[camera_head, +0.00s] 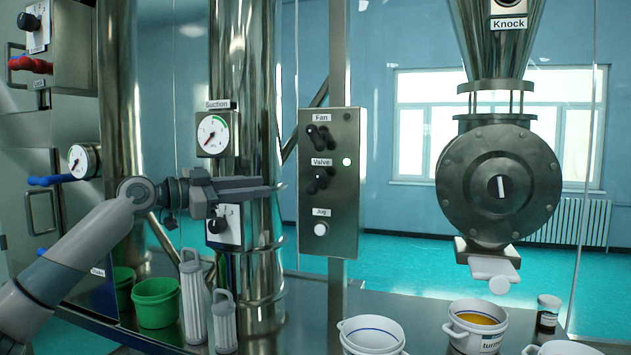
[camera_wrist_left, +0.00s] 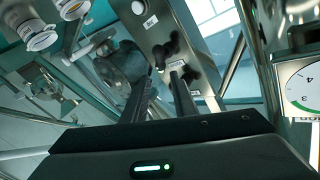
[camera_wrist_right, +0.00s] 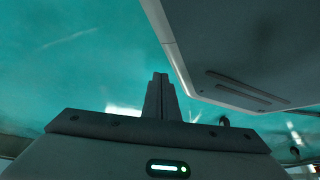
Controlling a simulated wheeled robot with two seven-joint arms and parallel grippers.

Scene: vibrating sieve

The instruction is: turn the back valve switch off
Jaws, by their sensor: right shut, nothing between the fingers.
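The valve switch (camera_head: 318,181) is a black knob below the "Valve" label on a grey upright panel (camera_head: 342,215). A small lamp (camera_head: 347,162) glows beside that label. In the left wrist view the valve switch (camera_wrist_left: 165,48) shows just beyond the fingertips, roughly in line with the gap between them. My left gripper (camera_head: 277,187) points right at the panel, left of the switch and apart from it. Its fingers (camera_wrist_left: 159,76) are open with nothing between them. My right gripper (camera_wrist_right: 160,78) is shut and empty, and shows only in the right wrist view.
The fan knob (camera_head: 318,136) sits above the valve switch and the jog button (camera_head: 321,229) below. A steel column (camera_head: 260,280) with a suction gauge (camera_head: 212,134) stands close behind my left gripper. Green buckets (camera_head: 157,303) and white pots (camera_head: 372,334) stand on the counter.

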